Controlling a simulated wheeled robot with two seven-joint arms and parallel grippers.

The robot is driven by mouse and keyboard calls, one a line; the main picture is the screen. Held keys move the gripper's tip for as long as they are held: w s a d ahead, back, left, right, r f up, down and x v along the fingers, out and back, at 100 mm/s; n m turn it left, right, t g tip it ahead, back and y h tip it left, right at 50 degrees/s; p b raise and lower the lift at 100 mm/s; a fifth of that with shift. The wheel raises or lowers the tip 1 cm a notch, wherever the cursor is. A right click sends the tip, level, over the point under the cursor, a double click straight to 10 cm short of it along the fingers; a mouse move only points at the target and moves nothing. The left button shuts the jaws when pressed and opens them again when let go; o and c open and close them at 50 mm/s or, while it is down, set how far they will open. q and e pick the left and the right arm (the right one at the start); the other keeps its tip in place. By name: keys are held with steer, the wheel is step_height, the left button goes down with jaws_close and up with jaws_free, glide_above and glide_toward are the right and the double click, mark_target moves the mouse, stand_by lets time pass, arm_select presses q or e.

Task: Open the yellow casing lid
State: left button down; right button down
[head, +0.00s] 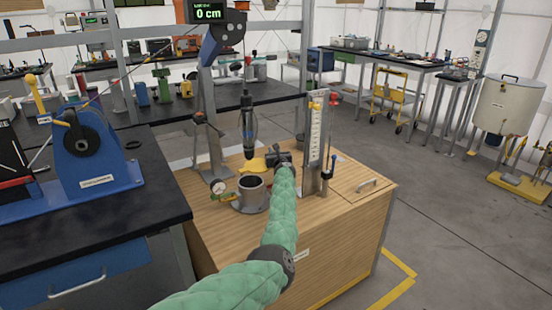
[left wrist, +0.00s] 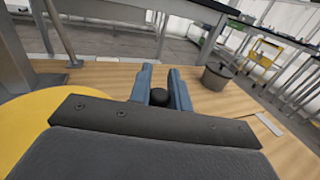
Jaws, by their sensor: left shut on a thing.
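The yellow lid (head: 252,165) shows just left of my left gripper in the head view, behind the grey cylindrical casing (head: 252,192), whose top shows a dark opening. In the left wrist view the yellow lid (left wrist: 55,118) is a broad disc at the left, partly hidden by the gripper body. My left gripper (head: 281,158) reaches over the wooden cabinet. Its blue fingers (left wrist: 160,92) are shut on a round black knob (left wrist: 158,97). How the knob joins the lid is hidden. My right gripper is not in view.
The wooden cabinet top (head: 345,185) has free room at its right. An upright gauge stand (head: 315,140) stands close to the right of my left gripper. A dark hanging tool (head: 248,125) is behind the lid. A pressure gauge (head: 218,188) sits left of the casing.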

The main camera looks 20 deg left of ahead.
arm_select(q)
steer(key=shift+w+a+n+g+y+b, duration=0.35)
steer(key=shift+a+y+b, duration=0.2)
steer(key=shift+b, duration=0.4)
steer(key=shift+w+a+n+g+y+b, duration=0.3)
steer(key=shift+a+n+y+b, duration=0.2)
steer(key=shift+b, duration=0.45)
steer(key=c, duration=1.3)
jaws_free()
steer(key=shift+s, duration=0.1)
steer(key=p+v, duration=0.1)
steer(key=v, duration=0.6)
steer(key=shift+s+d, duration=0.2)
steer(key=shift+d, duration=0.05)
